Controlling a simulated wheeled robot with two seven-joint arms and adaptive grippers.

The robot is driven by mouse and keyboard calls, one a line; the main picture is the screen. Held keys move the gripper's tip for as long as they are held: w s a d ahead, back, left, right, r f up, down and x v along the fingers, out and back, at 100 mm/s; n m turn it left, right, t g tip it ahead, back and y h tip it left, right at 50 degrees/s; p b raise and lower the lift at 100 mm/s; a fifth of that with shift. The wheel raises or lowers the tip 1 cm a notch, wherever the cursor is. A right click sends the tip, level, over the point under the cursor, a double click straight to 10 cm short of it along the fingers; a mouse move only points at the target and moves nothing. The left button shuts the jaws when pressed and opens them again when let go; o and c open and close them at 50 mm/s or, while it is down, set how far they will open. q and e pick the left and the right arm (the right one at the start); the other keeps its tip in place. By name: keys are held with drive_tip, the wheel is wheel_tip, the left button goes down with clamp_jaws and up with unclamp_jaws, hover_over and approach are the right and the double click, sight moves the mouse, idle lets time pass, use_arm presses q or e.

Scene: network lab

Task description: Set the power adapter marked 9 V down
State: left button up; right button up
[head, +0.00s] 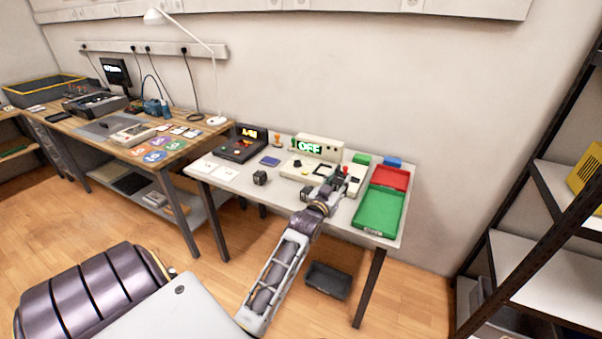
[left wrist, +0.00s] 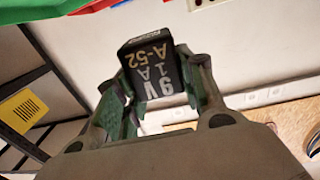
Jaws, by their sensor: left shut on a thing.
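The power adapter marked 9 V (left wrist: 152,75) is a black block with white lettering, "9V 1A A-52", seen upside down in the left wrist view. My left gripper (left wrist: 160,92) is shut on it, with a finger on each side. In the head view my left gripper (head: 333,184) is over the front right part of the white table (head: 228,181), left of the green tray. The held adapter is hard to make out there. My right gripper is not in view.
A green tray (head: 378,210) and a red tray (head: 390,178) lie at the table's right. Black blocks stand near the front edge (head: 260,177) and by my arm (head: 306,193). A device reading "OFF" (head: 318,148) stands behind. White cards (head: 208,168) lie at the left.

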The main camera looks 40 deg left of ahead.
sight(333, 179)
use_arm(q)
drive_tip(key=shift+w+a+f+n+y+b, duration=0.2)
drive_tip(key=shift+w+a+b, duration=0.25)
drive_tip(key=shift+a+b, duration=0.45)
drive_tip(key=shift+w+a+f+n+y+b, duration=0.1)
drive_tip(key=shift+w+a+f+b, duration=0.3)
drive_tip(key=shift+b, duration=0.75)
drive_tip(key=shift+w+a+r+b, duration=0.1)
drive_tip(key=shift+w+a+b, duration=0.2)
drive_tip(key=shift+a+b, duration=0.55)
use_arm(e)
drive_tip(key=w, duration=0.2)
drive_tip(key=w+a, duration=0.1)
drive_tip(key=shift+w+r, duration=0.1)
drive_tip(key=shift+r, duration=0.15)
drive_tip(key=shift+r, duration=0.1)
use_arm(q)
drive_tip(key=shift+f+b, duration=0.65)
drive_tip(key=shift+f, duration=2.25)
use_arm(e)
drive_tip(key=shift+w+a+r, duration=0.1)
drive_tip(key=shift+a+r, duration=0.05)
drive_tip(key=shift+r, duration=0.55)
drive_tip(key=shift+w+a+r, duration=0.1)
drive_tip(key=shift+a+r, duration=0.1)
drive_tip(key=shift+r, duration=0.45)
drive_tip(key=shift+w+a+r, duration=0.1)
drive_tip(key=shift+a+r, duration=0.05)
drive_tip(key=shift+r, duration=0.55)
